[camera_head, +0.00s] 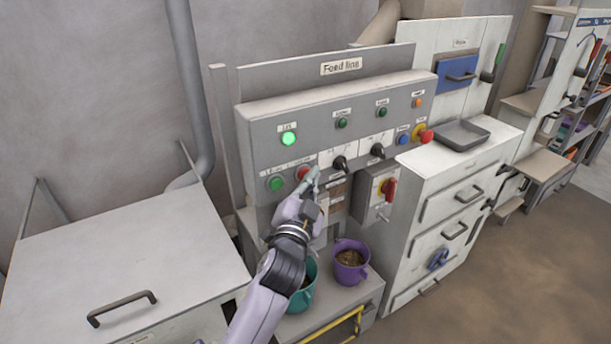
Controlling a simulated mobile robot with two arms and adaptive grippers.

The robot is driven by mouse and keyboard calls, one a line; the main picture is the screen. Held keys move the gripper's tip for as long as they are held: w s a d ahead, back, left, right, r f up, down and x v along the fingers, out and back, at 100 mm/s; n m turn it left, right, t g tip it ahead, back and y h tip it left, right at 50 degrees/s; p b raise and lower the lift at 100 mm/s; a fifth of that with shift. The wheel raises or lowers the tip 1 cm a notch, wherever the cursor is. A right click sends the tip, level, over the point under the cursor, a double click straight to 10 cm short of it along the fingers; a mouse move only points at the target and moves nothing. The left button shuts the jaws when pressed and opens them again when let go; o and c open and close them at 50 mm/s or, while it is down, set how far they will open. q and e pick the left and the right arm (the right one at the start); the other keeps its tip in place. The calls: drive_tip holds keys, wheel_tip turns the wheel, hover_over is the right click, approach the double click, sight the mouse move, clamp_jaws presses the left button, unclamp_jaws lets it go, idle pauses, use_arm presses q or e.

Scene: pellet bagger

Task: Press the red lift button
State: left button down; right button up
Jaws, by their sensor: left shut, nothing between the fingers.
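The red lift button (302,173) sits low on the left of the grey "Feed line" control panel (262,152), right of a green button (276,184). The lift lamp (289,139) above them glows green. My left gripper (314,174) is shut and empty. Its fingertips are just right of the red button in the picture and hide part of it. I cannot tell whether they touch it. My right gripper is not in view.
Black knobs (340,163) and a red mushroom button (426,136) are farther right on the panel. A red-handled switch box (376,190) hangs below. A lidded bin (110,255) is at left.

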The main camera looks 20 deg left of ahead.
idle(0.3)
use_arm(q)
drive_tip(key=shift+s+d, duration=0.45)
drive_tip(key=shift+d, duration=0.1)
drive_tip(key=shift+s+d+b, duration=0.3)
drive_tip(key=shift+s+d, duration=0.65)
drive_tip(key=shift+d, duration=0.25)
drive_tip(key=shift+s+d+b, duration=0.3)
drive_tip(key=shift+s+d, duration=0.6)
drive_tip(key=shift+d, duration=0.25)
